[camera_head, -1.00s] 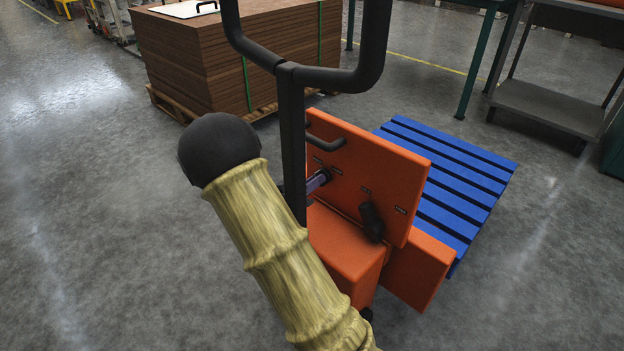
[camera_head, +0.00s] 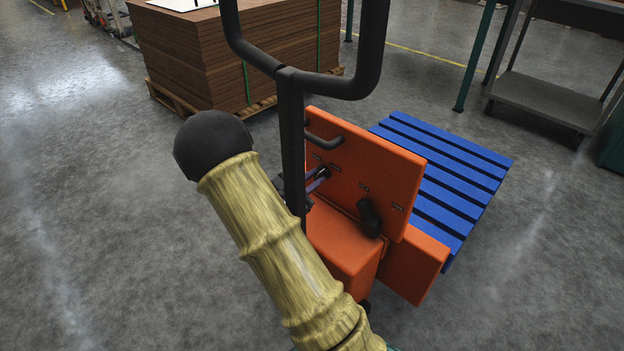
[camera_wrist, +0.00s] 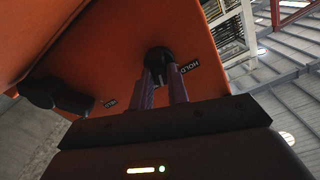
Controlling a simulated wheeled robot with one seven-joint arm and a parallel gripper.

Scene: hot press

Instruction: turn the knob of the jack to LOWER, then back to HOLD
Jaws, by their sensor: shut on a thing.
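The orange jack (camera_head: 375,165) stands upright in the middle of the head view, with its dark handle post in front. Its black knob (camera_wrist: 158,60) sits on the orange panel in the wrist view, beside a label reading HOLD (camera_wrist: 182,75). My gripper (camera_wrist: 163,80) is shut on the knob, one purple finger on each side. In the head view my gripper (camera_head: 320,176) reaches the panel from behind the post, mostly hidden by the post and my arm. A second label shows on the panel in the wrist view, too small to read surely.
A black lever (camera_head: 369,217) sticks out low on the panel, also in the wrist view (camera_wrist: 55,95). A dark handle loop (camera_head: 300,80) rises above. A blue pallet (camera_head: 450,190) lies behind the jack. A brown board stack (camera_head: 215,60) stands behind left. The left floor is clear.

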